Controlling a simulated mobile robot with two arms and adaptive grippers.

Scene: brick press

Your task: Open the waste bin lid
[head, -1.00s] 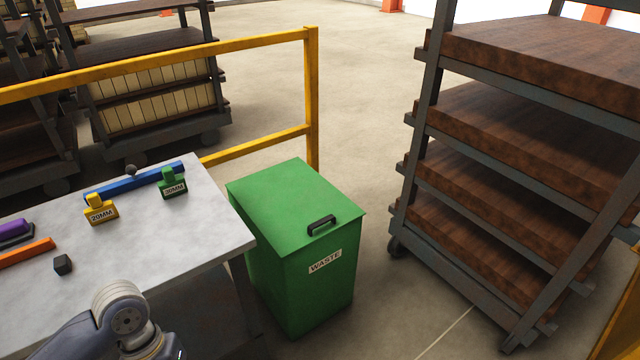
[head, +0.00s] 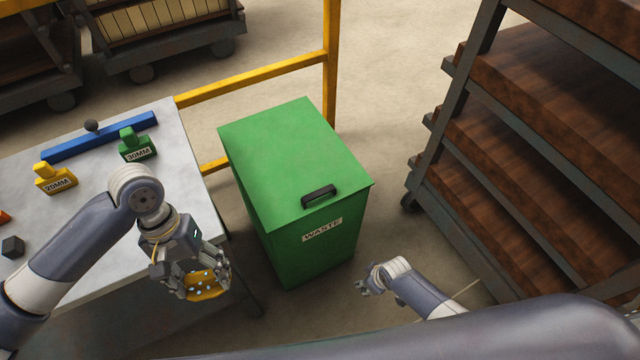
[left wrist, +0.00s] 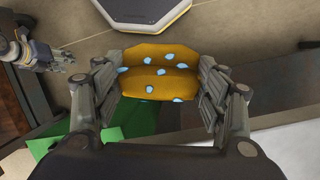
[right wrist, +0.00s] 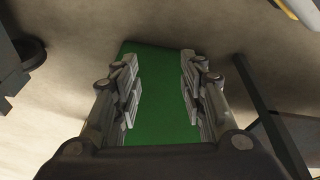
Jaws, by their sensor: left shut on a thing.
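The green waste bin (head: 300,245) stands on the floor right of the table. Its lid (head: 290,160) is closed, with a black handle (head: 319,195) near the front edge. My left gripper (head: 205,284) is left of the bin, by the table edge, shut on a yellow-brown piece with pale blue spots (left wrist: 158,82). My right gripper (head: 368,284) is low, just right of the bin's front. In the right wrist view its fingers (right wrist: 161,90) are apart and empty, with the green bin (right wrist: 160,62) showing between them.
The table (head: 95,250) on the left holds a yellow 20MM block (head: 55,180), a green 30MM block (head: 136,147) and a blue bar (head: 98,138). A yellow railing (head: 255,83) runs behind the bin. A loaded rack (head: 530,150) stands at right.

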